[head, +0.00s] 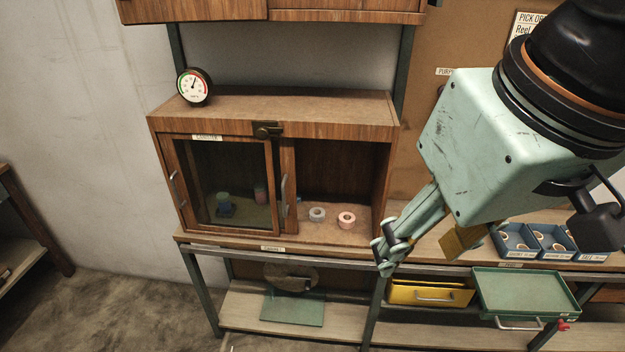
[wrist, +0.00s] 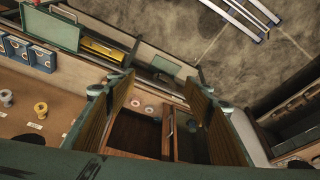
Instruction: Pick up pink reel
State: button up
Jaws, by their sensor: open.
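The pink reel (head: 347,220) lies flat on the floor of the wooden cabinet (head: 265,127), in its open right-hand compartment. In the wrist view the pink reel (wrist: 137,103) is small, between my fingers but well beyond them. A grey-blue reel (head: 317,214) lies just to its left in the head view. My gripper (head: 383,256) is open and empty, to the right of the pink reel in the head view and apart from it. Its two fingers stand wide apart in the wrist view (wrist: 152,90).
A glass door (head: 232,184) covers the cabinet's left part, with dark items behind it. A gauge (head: 194,87) stands on top. Blue boxes (head: 549,242) sit on the bench at right. A yellow drawer (head: 430,292) and green tray (head: 525,291) are below.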

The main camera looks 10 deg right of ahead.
jog(key=shift+o, duration=0.2)
jog(key=shift+w, duration=0.1)
jog(key=w+a+f+m+t+y, duration=0.1)
jog(key=w+a+f, duration=0.15)
jog(key=w, duration=0.95)
jog(key=w+a+f+m+t+p, duration=0.1)
jog(key=w+a+f, duration=0.15)
jog(key=w, duration=0.85)
jog(key=w+a+f+m+t+y, duration=0.1)
jog(key=w+a+f, duration=0.15)
jog(key=w, duration=0.95)
jog(key=w+d+f+m+g+h+p, duration=0.1)
jog(key=w+d+f+m+h, duration=0.1)
jog(key=w+d+f, duration=0.35)
jog(key=w+d+f+m+h, duration=0.25)
jog(key=w+f, duration=0.45)
jog(key=f, duration=0.4)
jog(key=d+f+g+h, duration=0.1)
jog(key=d+f+h, duration=0.1)
jog(key=d+f, duration=0.3)
jog(key=shift+w+d+f+m, duration=0.2)
jog(key=shift+f+m, duration=0.25)
jog(key=shift+f, duration=1.65)
